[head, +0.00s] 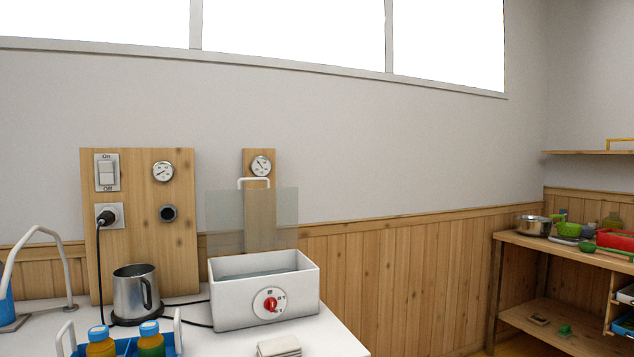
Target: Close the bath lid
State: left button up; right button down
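The bath (232,310) is a white open box with a red dial (270,303) on its front. It stands on the white table, and liquid shows inside. The bath lid (222,212) is a clear grey panel, standing upright at the back of the bath. A white handle (254,180) is at the lid's top edge. The lid is raised, so the bath's top is uncovered. Neither of my grippers shows in the head view.
A metal jug (133,290) stands left of the bath. A blue carrier (170,346) with bottles (150,338) and a folded pale cloth (279,346) are in front. A wooden board (176,232) with switch and gauge stands behind. Shelves with dishes (532,225) are at right.

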aim_at(240, 180)
jog(key=i+l+z, duration=0.25)
jog(key=z, duration=0.15)
jog(key=i+l+z, duration=0.15)
jog(key=i+z, duration=1)
jog(key=i+l, duration=0.1)
jog(key=i, duration=0.75)
jog(key=i+u, duration=0.25)
jog(key=u, duration=0.2)
jog(key=i+u, duration=0.25)
jog(key=u, duration=0.15)
jog(key=i+u, duration=0.25)
jog(key=u, duration=0.2)
jog(key=k+l, duration=0.05)
